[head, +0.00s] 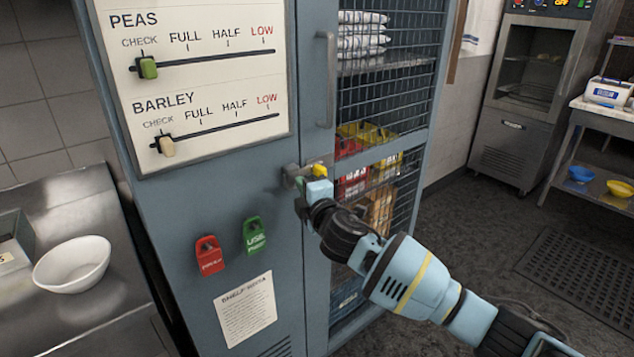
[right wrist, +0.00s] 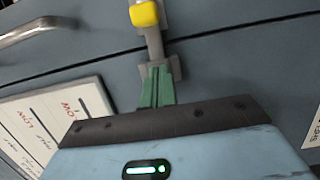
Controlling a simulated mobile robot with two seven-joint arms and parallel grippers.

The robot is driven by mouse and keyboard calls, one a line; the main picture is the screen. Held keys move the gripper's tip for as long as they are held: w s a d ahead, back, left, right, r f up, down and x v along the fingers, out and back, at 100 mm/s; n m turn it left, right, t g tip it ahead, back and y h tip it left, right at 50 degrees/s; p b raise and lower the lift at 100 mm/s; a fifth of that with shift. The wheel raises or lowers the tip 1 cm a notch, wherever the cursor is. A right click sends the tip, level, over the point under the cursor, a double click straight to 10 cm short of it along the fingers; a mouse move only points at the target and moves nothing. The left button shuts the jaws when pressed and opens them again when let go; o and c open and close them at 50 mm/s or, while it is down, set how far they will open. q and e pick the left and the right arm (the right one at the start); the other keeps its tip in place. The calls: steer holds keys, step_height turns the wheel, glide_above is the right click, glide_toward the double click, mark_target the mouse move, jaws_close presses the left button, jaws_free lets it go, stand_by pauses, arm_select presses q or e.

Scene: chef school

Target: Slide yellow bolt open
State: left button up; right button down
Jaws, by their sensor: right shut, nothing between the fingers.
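The yellow bolt knob (head: 319,170) sits on a grey metal bolt on the blue cabinet's mesh door edge. In the right wrist view the yellow knob (right wrist: 145,14) is at the top, on a grey bar (right wrist: 154,44) running down to a bracket. My right gripper (head: 301,183) is at the bolt, below and left of the knob. Its green fingers (right wrist: 157,76) are shut with nothing between them. Their tips are at the bracket end of the bar, apart from the knob; I cannot tell whether they touch the metal. My left gripper is not in view.
A vertical door handle (head: 327,80) is above the bolt. A white bowl (head: 72,264) stands on the left steel counter. Open floor lies to the right.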

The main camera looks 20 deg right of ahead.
mark_target(309, 171)
steer(key=d, duration=0.1)
steer(key=w+d, duration=0.1)
steer(key=d, duration=0.1)
steer(key=shift+w+d, duration=0.1)
steer(key=shift+d, duration=0.2)
steer(key=shift+w, duration=0.1)
steer(key=shift+d, duration=0.15)
steer(key=w+d, duration=0.2)
steer(key=d, duration=0.4)
steer(key=shift+w+d+p, duration=0.2)
steer(key=shift+d+p, duration=0.1)
